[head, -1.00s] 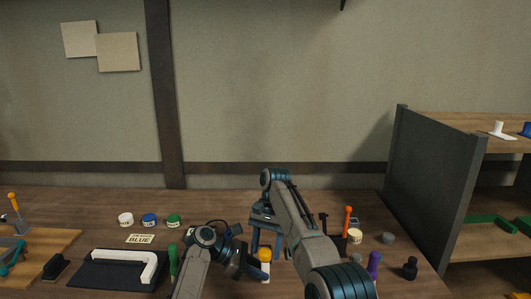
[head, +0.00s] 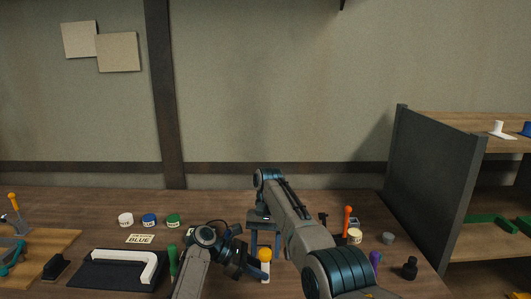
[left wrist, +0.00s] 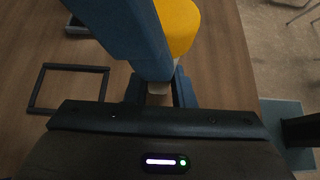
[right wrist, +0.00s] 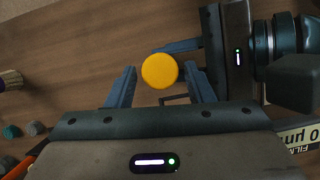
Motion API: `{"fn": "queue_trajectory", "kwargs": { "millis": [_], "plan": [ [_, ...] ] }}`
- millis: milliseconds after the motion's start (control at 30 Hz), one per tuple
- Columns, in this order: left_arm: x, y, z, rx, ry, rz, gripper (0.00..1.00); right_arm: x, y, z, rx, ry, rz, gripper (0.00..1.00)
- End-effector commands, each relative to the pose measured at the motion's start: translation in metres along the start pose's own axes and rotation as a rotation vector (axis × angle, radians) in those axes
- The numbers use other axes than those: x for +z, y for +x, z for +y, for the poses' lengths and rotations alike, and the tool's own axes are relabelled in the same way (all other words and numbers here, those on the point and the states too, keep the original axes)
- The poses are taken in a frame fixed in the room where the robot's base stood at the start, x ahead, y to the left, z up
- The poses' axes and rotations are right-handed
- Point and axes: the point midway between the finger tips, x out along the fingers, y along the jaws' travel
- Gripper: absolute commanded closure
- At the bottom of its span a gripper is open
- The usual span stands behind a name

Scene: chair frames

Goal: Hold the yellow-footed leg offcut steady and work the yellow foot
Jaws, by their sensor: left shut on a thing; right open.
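The yellow foot (head: 265,254) caps a short white leg offcut (head: 265,270) that stands upright above the bench. My left gripper (left wrist: 158,92) is shut on the offcut below the foot. My right gripper (right wrist: 160,70) points down from above, open, with one finger on each side of the yellow foot, which also shows round in the right wrist view (right wrist: 160,72). Gaps show between the foot and both fingers there. In the left wrist view a large blue finger partly covers the yellow foot (left wrist: 180,25). Most of the offcut is hidden by the grippers.
A white chair frame part (head: 150,266) lies on a dark mat at the left. Paint pots (head: 149,220) stand behind it. An orange-handled tool (head: 347,222), a cream pot (head: 355,236) and a black bottle (head: 410,268) stand at the right. A dark square frame (left wrist: 68,67) lies on the bench.

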Motion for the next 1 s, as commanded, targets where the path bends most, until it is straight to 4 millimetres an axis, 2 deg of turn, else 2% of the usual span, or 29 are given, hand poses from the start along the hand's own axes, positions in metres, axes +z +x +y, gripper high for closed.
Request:
{"fn": "queue_trajectory", "kwargs": {
  "millis": [33, 67, 233, 367, 667, 800, 1000],
  "plan": [
    [-0.003, 0.002, -0.001, -0.002, -0.004, 0.002, 1.00, 0.002, -0.004, -0.003, 0.048, -0.110, -0.001, 0.52],
    [-0.003, 0.002, -0.001, -0.002, -0.004, 0.002, 1.00, 0.002, -0.003, -0.003, 0.056, -0.138, 0.000, 0.52],
    [-0.003, 0.002, -0.001, -0.002, -0.004, 0.002, 1.00, 0.000, -0.001, -0.002, 0.057, -0.154, 0.003, 0.52],
    [-0.003, 0.002, -0.001, -0.002, -0.004, 0.002, 1.00, 0.000, -0.001, -0.002, 0.056, -0.153, 0.003, 0.27],
    [-0.002, 0.002, -0.001, -0.002, -0.004, 0.001, 1.00, 0.000, -0.001, -0.003, 0.055, -0.153, 0.003, 0.27],
    [-0.002, 0.002, -0.001, -0.002, -0.003, 0.001, 1.00, 0.000, -0.004, -0.002, 0.046, -0.131, 0.005, 0.51],
    [-0.002, 0.002, -0.001, -0.002, -0.003, 0.001, 1.00, -0.001, -0.028, 0.002, -0.026, 0.064, 0.011, 0.51]
  ]
}}
